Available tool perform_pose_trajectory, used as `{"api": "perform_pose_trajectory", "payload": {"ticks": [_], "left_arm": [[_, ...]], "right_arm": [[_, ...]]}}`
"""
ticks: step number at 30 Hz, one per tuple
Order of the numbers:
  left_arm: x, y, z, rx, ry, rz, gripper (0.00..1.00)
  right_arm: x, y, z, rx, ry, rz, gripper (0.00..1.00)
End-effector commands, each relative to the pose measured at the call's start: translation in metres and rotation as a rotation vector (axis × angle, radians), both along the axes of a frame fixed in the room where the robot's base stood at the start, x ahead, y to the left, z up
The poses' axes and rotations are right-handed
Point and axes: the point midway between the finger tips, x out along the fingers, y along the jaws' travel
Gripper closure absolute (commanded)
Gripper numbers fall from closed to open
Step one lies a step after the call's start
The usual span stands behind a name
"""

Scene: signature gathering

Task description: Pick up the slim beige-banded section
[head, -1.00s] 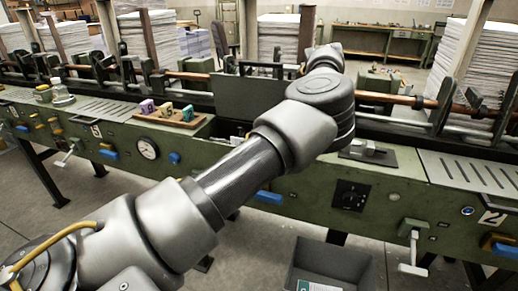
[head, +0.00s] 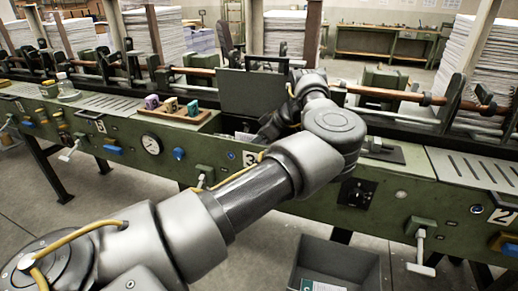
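I cannot make out a slim beige-banded section for certain. A small pale item (head: 243,136) shows in the opening below the dark upright panel (head: 252,92), too small to identify. My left arm crosses the middle of the head view from the lower left, and its wrist bends down behind the elbow. My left gripper (head: 268,131) is a dark shape by that opening, partly hidden by my arm. Its fingers are not clear, nor whether it holds anything. My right gripper is not in view.
The long green machine (head: 120,128) runs across the view with levers and knobs on its front. A wooden tray (head: 205,118) with coloured blocks stands left of the opening. A grey bin (head: 375,272) with a teal-and-white item stands on the floor. Tall paper stacks (head: 284,33) stand behind.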

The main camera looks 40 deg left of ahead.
Motion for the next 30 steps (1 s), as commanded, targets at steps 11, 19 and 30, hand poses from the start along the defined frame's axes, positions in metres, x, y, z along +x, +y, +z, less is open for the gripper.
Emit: {"api": "perform_pose_trajectory", "payload": {"ticks": [11, 19, 30], "left_arm": [[-0.0015, 0.0049, -0.0044, 0.0, -0.001, -0.001, 0.77], [-0.0014, 0.0047, -0.0043, 0.0, -0.001, -0.001, 1.0], [-0.0013, 0.0046, -0.0028, 0.001, -0.001, -0.001, 1.0]], "right_arm": [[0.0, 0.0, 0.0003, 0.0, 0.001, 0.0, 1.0], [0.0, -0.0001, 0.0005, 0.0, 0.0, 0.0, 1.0], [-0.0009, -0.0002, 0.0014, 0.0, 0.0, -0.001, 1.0]]}}
